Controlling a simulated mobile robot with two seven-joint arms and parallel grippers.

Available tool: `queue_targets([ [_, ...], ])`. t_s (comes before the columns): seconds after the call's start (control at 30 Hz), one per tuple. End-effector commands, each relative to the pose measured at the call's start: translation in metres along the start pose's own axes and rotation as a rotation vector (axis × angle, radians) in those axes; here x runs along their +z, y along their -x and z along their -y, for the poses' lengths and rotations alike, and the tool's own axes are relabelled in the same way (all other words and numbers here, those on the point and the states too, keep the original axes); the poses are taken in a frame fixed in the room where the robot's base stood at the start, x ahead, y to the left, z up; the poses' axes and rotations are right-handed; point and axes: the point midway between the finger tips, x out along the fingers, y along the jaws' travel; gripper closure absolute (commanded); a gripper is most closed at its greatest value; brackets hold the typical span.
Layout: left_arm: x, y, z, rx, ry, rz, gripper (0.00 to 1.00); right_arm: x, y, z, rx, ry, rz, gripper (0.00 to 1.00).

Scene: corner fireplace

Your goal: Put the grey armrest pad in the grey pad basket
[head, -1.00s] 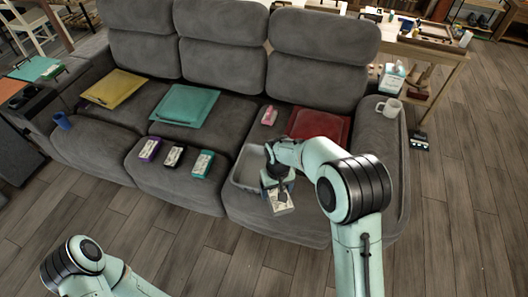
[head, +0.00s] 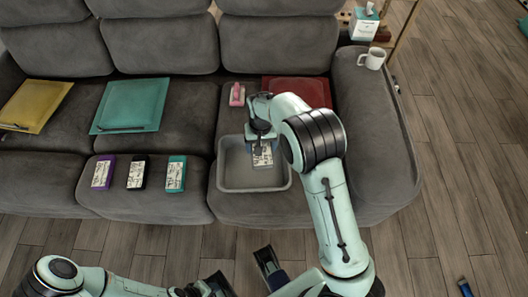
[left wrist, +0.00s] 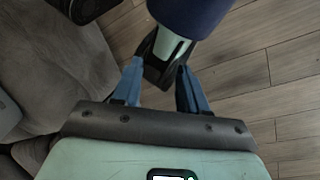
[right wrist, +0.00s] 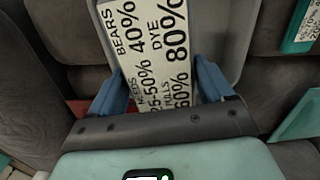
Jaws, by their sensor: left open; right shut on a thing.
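The grey armrest pad (head: 262,155), with a white printed label, is in my right gripper (head: 262,135). Its label fills the middle of the right wrist view (right wrist: 155,55), between the blue fingers of the right gripper (right wrist: 158,90). The grey pad basket (head: 235,190) is an open bin on the sofa's right seat. The pad is over or inside the basket's back right part; whether it touches the floor is unclear. My left gripper (head: 240,276) is open and empty in front of the sofa, and its parted fingers show in the left wrist view (left wrist: 160,85).
Purple (head: 102,173), black (head: 137,174) and teal (head: 176,174) labelled pads lie on the middle seat. A pink pad (head: 237,94) lies behind the basket. Yellow (head: 36,105), teal (head: 130,105) and red (head: 300,90) flat cushions rest farther back. A mug (head: 372,58) stands on the right armrest.

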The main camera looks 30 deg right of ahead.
Motion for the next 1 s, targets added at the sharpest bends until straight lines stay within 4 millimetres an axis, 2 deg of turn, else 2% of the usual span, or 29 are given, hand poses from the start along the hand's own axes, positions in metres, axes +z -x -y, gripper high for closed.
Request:
queue_targets([
  [0.03,-0.003,-0.015,0.004,0.001,0.000,-0.004,0.57,-0.005,-0.018,-0.006,0.001,-0.035,-0.001,0.50],
  [0.1,-0.006,-0.021,0.005,0.002,-0.001,-0.010,0.57,-0.010,-0.026,-0.011,0.000,-0.070,-0.004,0.50],
  [0.43,-0.020,-0.034,0.009,0.003,0.001,-0.049,0.57,-0.015,-0.042,-0.017,-0.001,-0.110,-0.008,0.50],
  [1.0,-0.091,-0.068,0.026,-0.006,0.017,-0.233,0.57,-0.016,-0.094,-0.017,-0.001,-0.109,-0.007,0.50],
])
